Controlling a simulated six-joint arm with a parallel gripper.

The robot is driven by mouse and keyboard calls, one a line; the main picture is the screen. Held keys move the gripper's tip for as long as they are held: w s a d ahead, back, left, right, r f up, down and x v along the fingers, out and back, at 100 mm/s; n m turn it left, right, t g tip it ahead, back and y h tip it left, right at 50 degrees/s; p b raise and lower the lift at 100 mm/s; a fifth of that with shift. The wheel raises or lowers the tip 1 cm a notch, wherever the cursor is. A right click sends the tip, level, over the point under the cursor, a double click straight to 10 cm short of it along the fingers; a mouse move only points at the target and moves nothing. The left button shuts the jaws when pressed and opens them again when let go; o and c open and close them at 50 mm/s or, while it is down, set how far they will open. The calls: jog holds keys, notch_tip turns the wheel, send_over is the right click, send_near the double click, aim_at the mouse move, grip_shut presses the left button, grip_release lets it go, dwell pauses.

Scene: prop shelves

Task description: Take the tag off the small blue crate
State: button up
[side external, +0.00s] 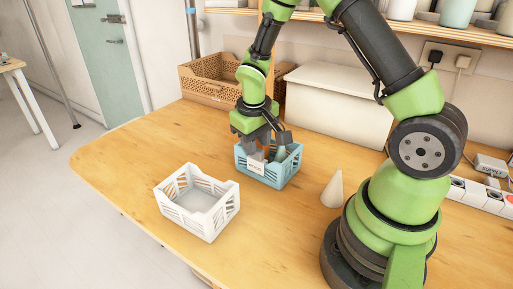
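The small blue crate (286,172) stands on the wooden table below my gripper. A small white tag (256,166) with a dark mark shows on its near left face, close to the upper edge. My gripper (265,150) points down over the crate, with its fingers at or just behind the rim near the tag. I cannot tell whether it touches the tag or how far its fingers are apart. A grey-green object (281,153) is partly visible inside the crate; my gripper hides much of the rest of the inside.
An empty-looking white crate (216,223) stands at the front left. A white cone (333,190) stands between the blue crate and my base. Behind are a brown perforated box (205,84) and a large white box (335,108). The table's left part is clear.

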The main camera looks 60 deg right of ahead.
aim_at(257, 160)
jog(key=shift+w+d+f, duration=0.1)
jog(key=shift+d+f, duration=0.05)
jog(key=shift+f, duration=0.6)
jog(key=shift+d+f, duration=0.1)
jog(key=shift+f, duration=0.65)
jog(key=shift+c, duration=0.2)
grip_shut()
